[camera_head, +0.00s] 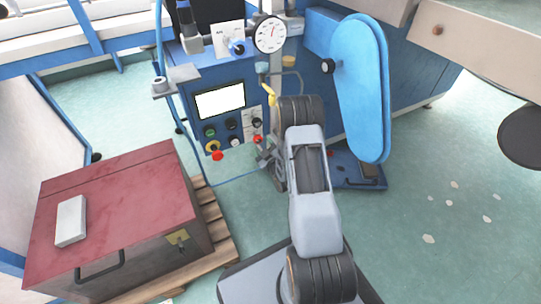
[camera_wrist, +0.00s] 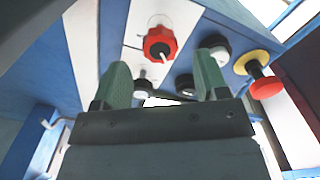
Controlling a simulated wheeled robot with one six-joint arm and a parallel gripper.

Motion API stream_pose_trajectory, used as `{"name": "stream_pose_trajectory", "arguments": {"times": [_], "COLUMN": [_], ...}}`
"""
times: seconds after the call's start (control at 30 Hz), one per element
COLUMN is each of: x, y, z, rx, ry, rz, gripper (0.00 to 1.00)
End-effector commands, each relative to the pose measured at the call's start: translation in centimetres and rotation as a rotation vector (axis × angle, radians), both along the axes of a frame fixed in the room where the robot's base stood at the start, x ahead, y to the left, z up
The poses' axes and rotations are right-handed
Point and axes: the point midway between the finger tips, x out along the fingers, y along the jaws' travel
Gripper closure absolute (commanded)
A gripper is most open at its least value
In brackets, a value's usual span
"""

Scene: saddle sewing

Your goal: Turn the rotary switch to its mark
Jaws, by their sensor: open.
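The blue machine's control panel (camera_head: 244,137) faces my arm. A red knob (camera_wrist: 160,43) sits on a white strip of the panel; it also shows in the head view (camera_head: 257,139). It looks like the rotary switch, but I cannot be sure, and no mark is readable. My gripper (camera_wrist: 163,78) is open and empty, its two green fingers pointing at the panel. In the wrist view the red knob lies just beyond and between the fingertips, apart from them. In the head view my gripper (camera_head: 264,160) is small and partly hidden by my arm.
Black knobs (camera_wrist: 215,49) and a red button on a yellow base (camera_wrist: 262,78) sit beside the red knob. A lit screen (camera_head: 219,101) and gauge (camera_head: 270,34) are above. A red-topped box (camera_head: 110,215) stands left on a pallet. Open floor lies right.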

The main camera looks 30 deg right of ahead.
Motion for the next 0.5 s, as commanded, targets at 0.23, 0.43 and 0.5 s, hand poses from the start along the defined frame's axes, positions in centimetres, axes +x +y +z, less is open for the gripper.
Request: {"name": "stream_pose_trajectory", "arguments": {"times": [0.23,0.43,0.5], "x": [-4.6,-6.6,-6.9], "y": [0.0,0.0,0.0], "z": [0.2,0.0,0.0], "rx": [0.001,0.0,0.0], "ry": [0.003,0.002,-0.001], "rz": [-0.002,-0.001,-0.001], "gripper": [0.33,0.33,0.33]}}
